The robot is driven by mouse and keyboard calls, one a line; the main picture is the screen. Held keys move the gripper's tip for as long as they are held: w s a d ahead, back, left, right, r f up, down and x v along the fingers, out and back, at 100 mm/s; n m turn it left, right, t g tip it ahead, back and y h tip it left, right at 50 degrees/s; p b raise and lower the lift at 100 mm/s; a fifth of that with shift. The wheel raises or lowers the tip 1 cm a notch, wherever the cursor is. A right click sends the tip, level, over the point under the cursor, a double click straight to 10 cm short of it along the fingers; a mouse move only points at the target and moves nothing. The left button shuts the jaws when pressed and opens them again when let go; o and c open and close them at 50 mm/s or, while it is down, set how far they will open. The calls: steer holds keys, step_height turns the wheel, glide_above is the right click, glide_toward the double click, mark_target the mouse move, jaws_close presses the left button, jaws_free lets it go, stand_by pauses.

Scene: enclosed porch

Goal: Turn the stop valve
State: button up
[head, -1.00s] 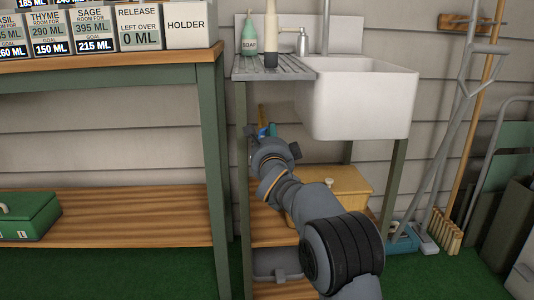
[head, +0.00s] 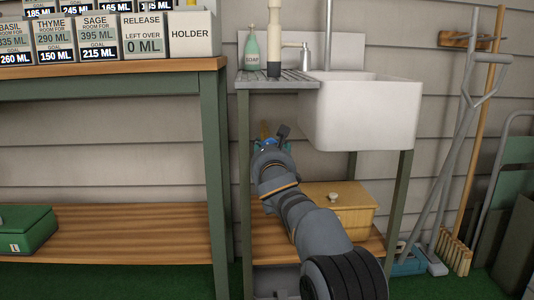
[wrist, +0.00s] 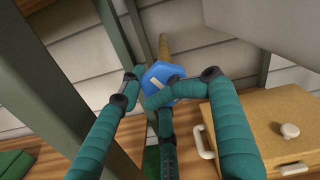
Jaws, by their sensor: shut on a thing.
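The stop valve's blue handle (wrist: 158,72) shows near the top middle of the wrist view, with a pale bar on its face. A brass-coloured pipe (wrist: 164,46) rises behind it against the wall boards. My gripper (wrist: 142,88) has teal padded fingers bent in around the blue handle from both sides, with another finger below, and is shut on it. In the head view my gripper (head: 272,146) is under the sink's drainboard, beside the green leg.
The white sink (head: 362,112) and slatted drainboard (head: 275,79) hang above my arm. A green frame leg (head: 243,190) stands close at left. A wooden box with a knob (head: 340,203) sits on the shelf below. A broom (head: 458,252) leans at right.

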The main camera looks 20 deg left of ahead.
steer(key=shift+w+d+r+m+h, duration=0.2)
steer(key=shift+w+d+m+h, duration=0.15)
steer(key=shift+d+m, duration=0.6)
steer(key=shift+a+m, duration=0.2)
steer(key=shift+m, duration=0.05)
steer(key=o, duration=1)
steer(key=shift+c, duration=0.2)
steer(key=shift+o, duration=0.7)
steer(key=shift+f, duration=0.1)
steer(key=shift+s+a, duration=0.1)
steer(key=shift+a, duration=0.1)
steer(key=shift+s, duration=0.1)
steer(key=shift+s+d, duration=0.15)
steer(key=shift+s, duration=0.4)
steer(key=v, duration=1)
steer(key=shift+s+d, duration=0.2)
steer(key=shift+d, duration=0.25)
steer(key=shift+f, duration=0.1)
